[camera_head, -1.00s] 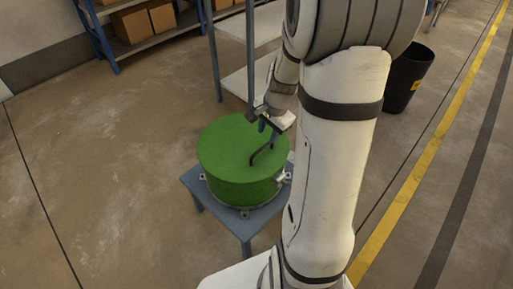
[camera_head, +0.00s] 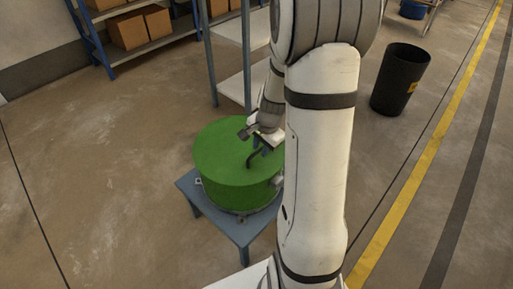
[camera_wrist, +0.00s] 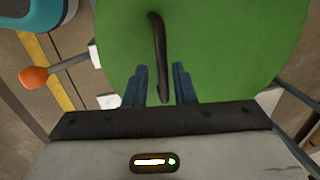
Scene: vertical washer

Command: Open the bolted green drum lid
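The green drum lid (camera_head: 222,153) is round and sits flat on the drum, which stands on a small blue-grey table (camera_head: 238,232). Metal clamp fittings show around the drum's lower rim. A dark bent handle (camera_head: 252,160) rises from the lid's right side; it also shows in the wrist view (camera_wrist: 158,40). My gripper (camera_head: 262,149) is over the lid at this handle. In the wrist view my gripper (camera_wrist: 160,84) has its two blue fingers apart, one on each side of the handle's near end, with small gaps. My arm hides the drum's right side.
An orange knob on a rod (camera_wrist: 34,77) sticks out beside the lid in the wrist view. A shelf with cardboard boxes (camera_head: 127,31) and a grey rack (camera_head: 234,85) stand behind. A black bin (camera_head: 401,78) stands right. The floor at left is clear.

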